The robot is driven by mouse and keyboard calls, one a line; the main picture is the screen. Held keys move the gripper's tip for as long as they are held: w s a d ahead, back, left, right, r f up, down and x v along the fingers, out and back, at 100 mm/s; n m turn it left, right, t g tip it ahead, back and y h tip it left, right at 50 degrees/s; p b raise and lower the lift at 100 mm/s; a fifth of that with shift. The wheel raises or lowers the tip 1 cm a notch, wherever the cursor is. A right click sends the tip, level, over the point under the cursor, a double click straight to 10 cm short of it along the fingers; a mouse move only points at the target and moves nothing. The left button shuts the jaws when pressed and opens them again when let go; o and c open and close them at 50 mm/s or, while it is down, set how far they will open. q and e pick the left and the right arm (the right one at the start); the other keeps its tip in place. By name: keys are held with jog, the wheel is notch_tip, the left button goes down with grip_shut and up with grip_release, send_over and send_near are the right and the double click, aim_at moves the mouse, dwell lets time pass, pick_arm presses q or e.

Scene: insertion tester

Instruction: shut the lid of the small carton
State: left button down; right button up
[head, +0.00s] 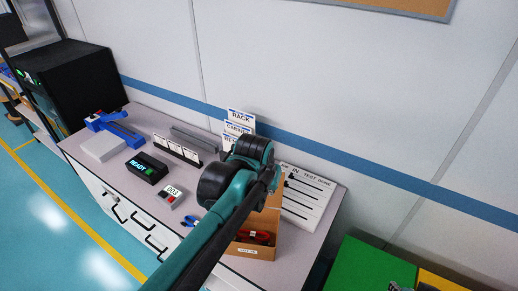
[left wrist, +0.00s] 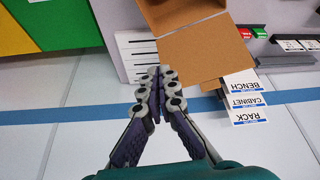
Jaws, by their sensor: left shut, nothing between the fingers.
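The small carton (head: 252,250) is brown cardboard and stands at the near right of the bench, with red items showing inside. Its lid stands open; part of it shows behind my left arm in the head view. In the left wrist view the lid's broad brown panel (left wrist: 205,52) and part of the carton (left wrist: 178,10) show at the top. My left gripper (left wrist: 157,72) is shut and empty, its fingertips beside the lid's left edge in that view. I cannot tell whether they touch it. My arm hides much of the carton in the head view. My right gripper is not in view.
Label cards (head: 238,122) stand at the bench's back. A black READY box (head: 146,167), a small 003 device (head: 171,196) and a blue fixture (head: 115,127) are to the left. A green box (head: 368,268) is at lower right.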

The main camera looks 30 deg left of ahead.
pick_arm(q)
jog(key=w+a+r+n+g+p, duration=0.1)
jog(key=w+a+r+g+p, duration=0.1)
jog(key=w+a+p, duration=0.55)
jog(key=w+a+r+n+g+p, duration=0.1)
jog(key=w+a+r+g+p, duration=0.3)
jog(key=w, duration=0.7)
notch_tip(320, 180, down, 13)
jog(key=a+t+b, duration=0.1)
jog(key=t+b, duration=0.1)
jog(key=s, duration=0.1)
jog(key=s+r, duration=0.1)
jog(key=s+d, duration=0.1)
jog(key=shift+s+d+r, duration=0.1)
jog(key=shift+r, duration=0.15)
jog(key=shift+s, duration=0.1)
